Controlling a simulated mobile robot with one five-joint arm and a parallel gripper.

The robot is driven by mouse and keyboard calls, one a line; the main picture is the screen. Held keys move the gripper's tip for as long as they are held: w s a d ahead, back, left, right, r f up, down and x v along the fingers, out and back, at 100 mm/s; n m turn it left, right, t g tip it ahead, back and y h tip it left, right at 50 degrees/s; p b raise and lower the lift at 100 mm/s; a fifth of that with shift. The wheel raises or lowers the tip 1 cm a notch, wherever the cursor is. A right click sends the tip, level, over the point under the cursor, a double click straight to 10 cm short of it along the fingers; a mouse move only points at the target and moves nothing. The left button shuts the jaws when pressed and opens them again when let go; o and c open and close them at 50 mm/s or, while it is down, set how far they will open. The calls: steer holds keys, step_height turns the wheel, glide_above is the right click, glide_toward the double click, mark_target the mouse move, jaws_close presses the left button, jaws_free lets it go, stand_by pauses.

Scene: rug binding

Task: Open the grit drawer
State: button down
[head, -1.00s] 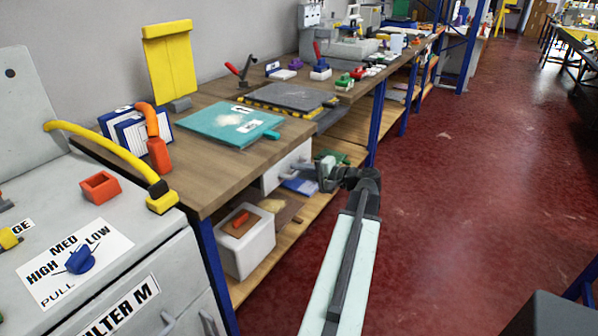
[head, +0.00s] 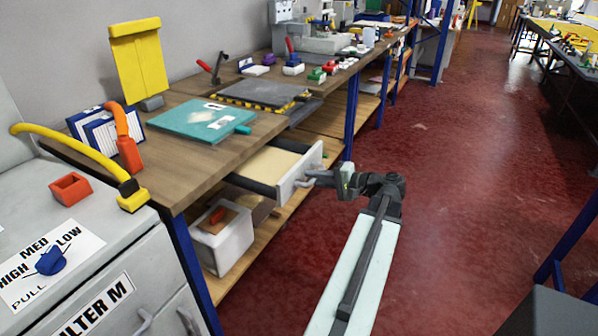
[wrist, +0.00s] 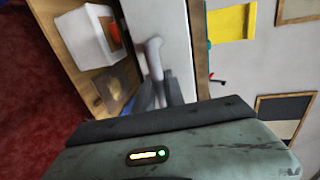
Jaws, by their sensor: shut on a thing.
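The grit drawer (head: 302,172) hangs under the workbench and is pulled partly out. Its white front stands clear of the bench edge, and its pale inside shows behind it. My gripper (head: 312,180) is at the drawer front, shut on the grey handle (head: 291,187). In the wrist view, my gripper's dark fingers (wrist: 160,95) close around the lower end of the handle (wrist: 154,58) against the white drawer front (wrist: 172,30). The exact contact at the fingertips is partly hidden.
A teal board (head: 202,122) lies on the workbench (head: 180,180) above the drawer. A white bin (head: 225,245) stands on the lower shelf. A grey cabinet (head: 100,255) is at the left. Red floor (head: 450,200) to the right is clear.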

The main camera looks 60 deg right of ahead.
steer(key=shift+f+v, duration=0.2)
steer(key=shift+v, duration=0.7)
steer(key=shift+f+v, duration=0.2)
steer(key=shift+v, duration=0.75)
steer(key=shift+f+v, duration=0.15)
steer(key=shift+v, duration=0.75)
steer(key=c, duration=1.4)
jaws_free()
steer(key=shift+s, duration=0.1)
steer(key=p+v, duration=0.1)
steer(key=v, duration=0.6)
steer(key=shift+s+p, duration=0.3)
steer(key=shift+s, duration=0.1)
